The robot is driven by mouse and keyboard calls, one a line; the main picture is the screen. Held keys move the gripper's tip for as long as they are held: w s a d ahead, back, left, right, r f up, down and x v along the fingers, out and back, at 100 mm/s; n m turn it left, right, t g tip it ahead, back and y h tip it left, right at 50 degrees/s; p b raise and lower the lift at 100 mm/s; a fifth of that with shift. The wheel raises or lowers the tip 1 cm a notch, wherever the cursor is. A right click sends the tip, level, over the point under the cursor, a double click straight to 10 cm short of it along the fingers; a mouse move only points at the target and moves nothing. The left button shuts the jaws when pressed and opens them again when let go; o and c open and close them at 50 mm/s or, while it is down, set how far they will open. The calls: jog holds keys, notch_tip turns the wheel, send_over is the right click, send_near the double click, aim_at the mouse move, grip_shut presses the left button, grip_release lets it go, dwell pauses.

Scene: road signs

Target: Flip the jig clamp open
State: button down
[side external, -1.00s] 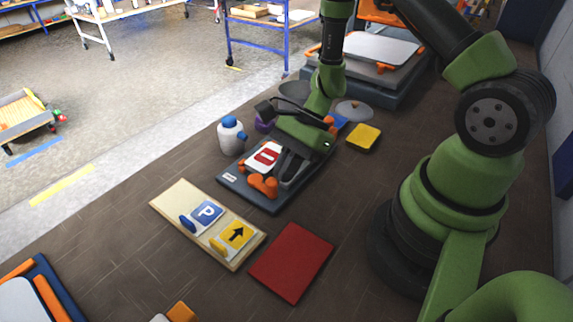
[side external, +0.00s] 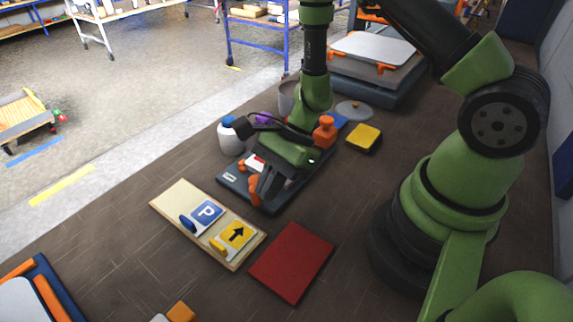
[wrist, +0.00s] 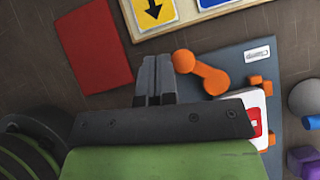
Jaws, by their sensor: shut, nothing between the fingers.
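The jig is a dark blue-grey base plate (side external: 233,181) with a white label; it also shows in the wrist view (wrist: 232,58). A white plate with a red sign (wrist: 254,121) lies on it, largely hidden by my gripper. The orange clamp lever (wrist: 207,74) with a round knob lies across the jig's edge in the wrist view. Its orange part also shows in the side view (side external: 254,190), partly behind my fingers. My gripper (wrist: 156,62) is shut and empty, fingertips just beside the knob; I cannot tell whether they touch. It also shows in the side view (side external: 265,192).
A wooden board (side external: 178,200) with blue parking and yellow arrow signs lies in front. A red mat (side external: 292,262) is beside it. A white bottle (side external: 231,140) stands behind the jig. A yellow block (side external: 364,138) and an orange-topped object (side external: 324,132) are near my wrist.

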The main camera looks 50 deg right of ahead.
jog(key=shift+w+a, duration=0.35)
jog(key=shift+a, duration=0.3)
jog(key=shift+w+a, duration=0.1)
jog(key=shift+a, duration=0.05)
dwell(1.5)
jog(key=v, duration=1)
jog(key=shift+r, duration=0.1)
dwell(0.4)
